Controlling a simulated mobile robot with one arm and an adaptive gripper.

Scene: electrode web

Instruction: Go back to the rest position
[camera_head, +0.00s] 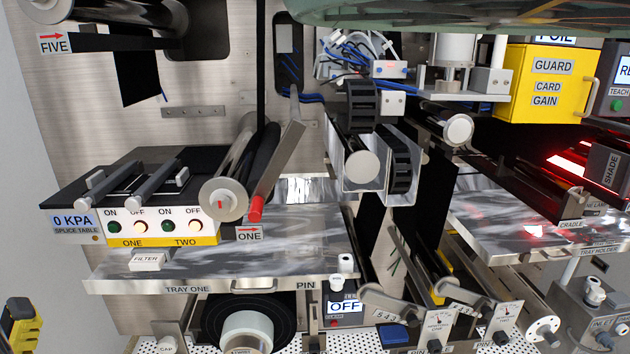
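My gripper is not in this view, so its opening and anything it may hold are hidden. The view shows the front of the electrode web machine. The splice table (70,190) is at the left, with two bars across it and a display reading 0 KPA. Its button panel (160,227) has ON and OFF buttons marked ONE and TWO. Tray one (225,268) is a shiny metal shelf below it.
A yellow guard box (545,85) stands at the upper right. A roller with a red-tipped bar (256,213) juts out at the middle. Levers and gauges (437,325) crowd the lower right. A yellow and black object (20,326) is at the lower left edge.

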